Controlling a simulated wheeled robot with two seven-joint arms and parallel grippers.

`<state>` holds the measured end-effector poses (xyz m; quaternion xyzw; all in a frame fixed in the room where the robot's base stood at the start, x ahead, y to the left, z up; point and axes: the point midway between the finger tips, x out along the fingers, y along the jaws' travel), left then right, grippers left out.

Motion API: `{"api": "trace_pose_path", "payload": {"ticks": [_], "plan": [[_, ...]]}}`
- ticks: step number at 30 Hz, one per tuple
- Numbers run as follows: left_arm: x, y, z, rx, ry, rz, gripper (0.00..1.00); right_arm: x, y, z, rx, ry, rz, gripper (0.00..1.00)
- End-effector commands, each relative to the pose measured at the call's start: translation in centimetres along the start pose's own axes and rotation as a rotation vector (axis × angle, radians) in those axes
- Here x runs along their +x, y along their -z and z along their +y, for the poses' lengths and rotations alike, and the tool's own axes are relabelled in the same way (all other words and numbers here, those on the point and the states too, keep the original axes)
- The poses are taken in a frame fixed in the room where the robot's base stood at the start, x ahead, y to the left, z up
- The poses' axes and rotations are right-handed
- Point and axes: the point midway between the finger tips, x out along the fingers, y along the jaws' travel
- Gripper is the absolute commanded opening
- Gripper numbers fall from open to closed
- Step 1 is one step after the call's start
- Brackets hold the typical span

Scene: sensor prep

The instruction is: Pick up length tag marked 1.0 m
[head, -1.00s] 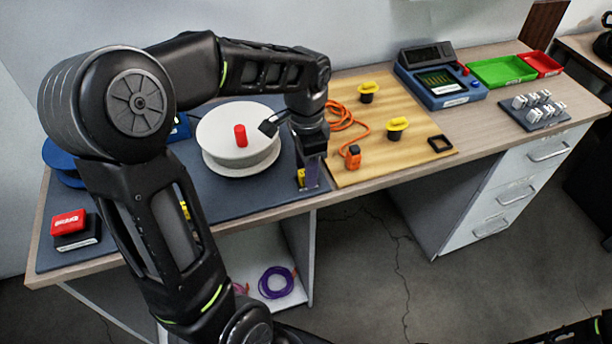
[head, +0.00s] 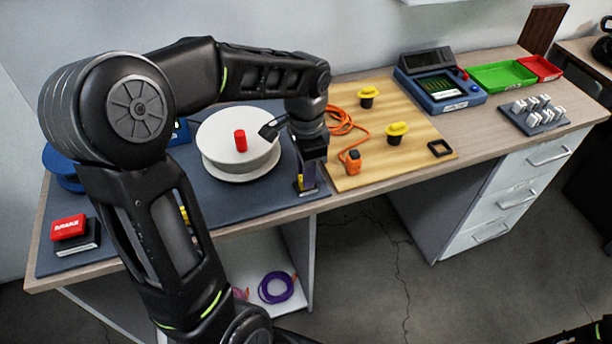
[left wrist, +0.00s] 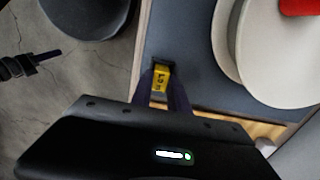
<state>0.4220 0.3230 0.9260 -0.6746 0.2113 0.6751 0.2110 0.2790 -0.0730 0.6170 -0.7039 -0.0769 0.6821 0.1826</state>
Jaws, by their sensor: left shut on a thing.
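A small yellow tag with dark markings (left wrist: 161,77) stands near the front edge of the dark mat. In the left wrist view it is between my left fingertips, and its marking is too small to read surely. In the head view it shows (head: 300,183) at the lower end of my left gripper (head: 309,187), which is shut on it, low over the mat. The tag looks to be still at mat level. A dark part of my right arm (head: 590,332) shows at the bottom right. What looks like my right gripper (left wrist: 42,60) is at the left of the left wrist view, its jaws unclear.
A white spool (head: 222,160) with a red peg stands close left of my left gripper. An orange cable (head: 345,122) and yellow caps (head: 396,130) lie on the wooden board to the right. A red-and-black box (head: 69,230) sits at the mat's left.

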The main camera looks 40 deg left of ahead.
Motion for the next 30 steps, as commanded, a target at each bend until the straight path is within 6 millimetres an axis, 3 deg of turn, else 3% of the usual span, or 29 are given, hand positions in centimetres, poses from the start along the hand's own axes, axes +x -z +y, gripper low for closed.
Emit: {"api": "trace_pose_path", "payload": {"ticks": [5,18,30], "plan": [[-1.5,0.1,-0.1,0.0,0.003,0.004,0.0,0.1,0.0,0.0,0.0,0.0,0.0,0.0],[-9.1,0.1,0.0,0.0,0.002,0.003,0.0,0.3,0.0,0.1,0.0,0.0,0.0,0.0],[-10.0,0.0,0.0,0.0,0.0,0.001,0.0,0.3,0.0,0.1,0.0,0.0,0.0,0.0]]}}
